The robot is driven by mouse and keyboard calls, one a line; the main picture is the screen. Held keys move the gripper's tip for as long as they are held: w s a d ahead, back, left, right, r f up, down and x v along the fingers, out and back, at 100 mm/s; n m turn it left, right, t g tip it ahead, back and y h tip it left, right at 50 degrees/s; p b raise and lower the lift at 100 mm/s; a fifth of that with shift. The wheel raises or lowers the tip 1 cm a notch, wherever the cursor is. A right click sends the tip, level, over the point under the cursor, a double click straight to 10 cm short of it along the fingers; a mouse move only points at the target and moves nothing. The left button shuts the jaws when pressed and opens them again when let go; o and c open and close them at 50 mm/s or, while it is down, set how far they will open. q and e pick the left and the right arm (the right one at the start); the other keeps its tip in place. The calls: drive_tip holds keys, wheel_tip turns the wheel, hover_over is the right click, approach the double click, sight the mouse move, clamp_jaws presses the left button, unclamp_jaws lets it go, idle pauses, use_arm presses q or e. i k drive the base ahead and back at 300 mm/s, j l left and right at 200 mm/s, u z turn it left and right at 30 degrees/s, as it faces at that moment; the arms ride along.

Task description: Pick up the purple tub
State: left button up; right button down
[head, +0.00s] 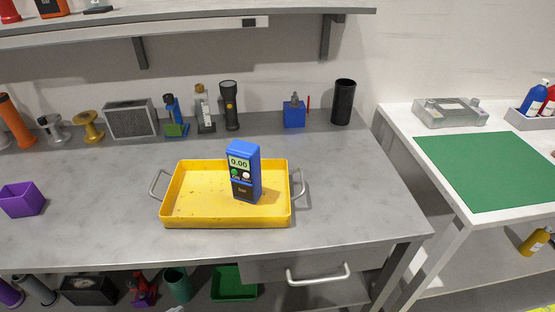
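The purple tub (22,200) stands on the grey workbench (100,220) near the left edge of the head view. It is a small open-topped box, and its opening faces up. Nothing touches it, and clear bench lies around it. Neither of my grippers shows in the head view.
A yellow tray (225,218) with two side handles holds a blue meter (243,172) standing upright. Spools, a speaker-like box (130,119), a torch (229,105) and a black cylinder (343,102) line the back. A side table with a green mat (490,170) stands right.

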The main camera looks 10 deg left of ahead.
sight(19, 199)
drive_tip(key=u, duration=1.95)
drive_tip(key=i+j+z, duration=0.25)
drive_tip(key=j+z, duration=0.2)
drive_tip(key=j, duration=0.25)
drive_tip(key=i, duration=0.05)
